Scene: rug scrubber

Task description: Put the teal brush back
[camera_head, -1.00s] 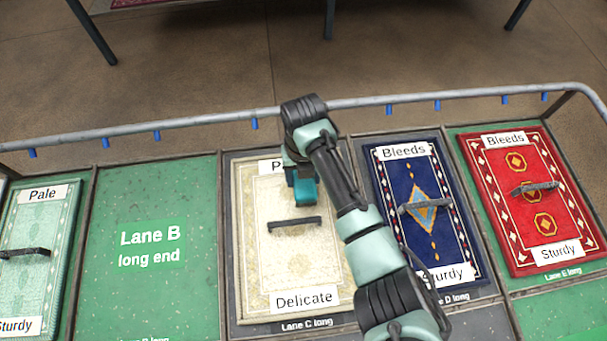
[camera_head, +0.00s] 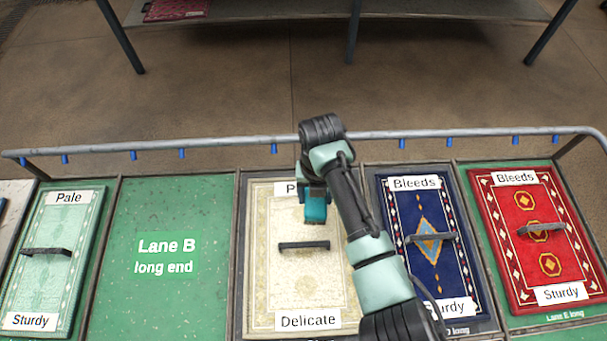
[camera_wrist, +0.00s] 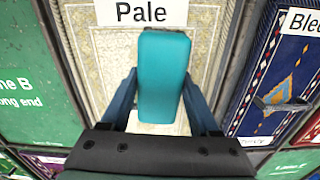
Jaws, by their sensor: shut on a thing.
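The teal brush (camera_wrist: 163,75) is between the two fingers of my gripper (camera_wrist: 162,95) in the wrist view, and the gripper is shut on it. In the head view the brush (camera_head: 315,207) hangs below my wrist, over the upper part of the cream rug (camera_head: 305,283) labelled Pale and Delicate. I cannot tell whether the brush touches the rug. My arm hides part of the rug's right side and its upper label. The brush's underside is hidden.
A metal rail (camera_head: 225,143) with blue hooks (camera_head: 274,148) runs along the far edge. The Lane B bay (camera_head: 165,215) is bare green. A pale green rug (camera_head: 50,262), a blue rug (camera_head: 433,250) and a red rug (camera_head: 533,240) lie in other lanes, each with a dark handle.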

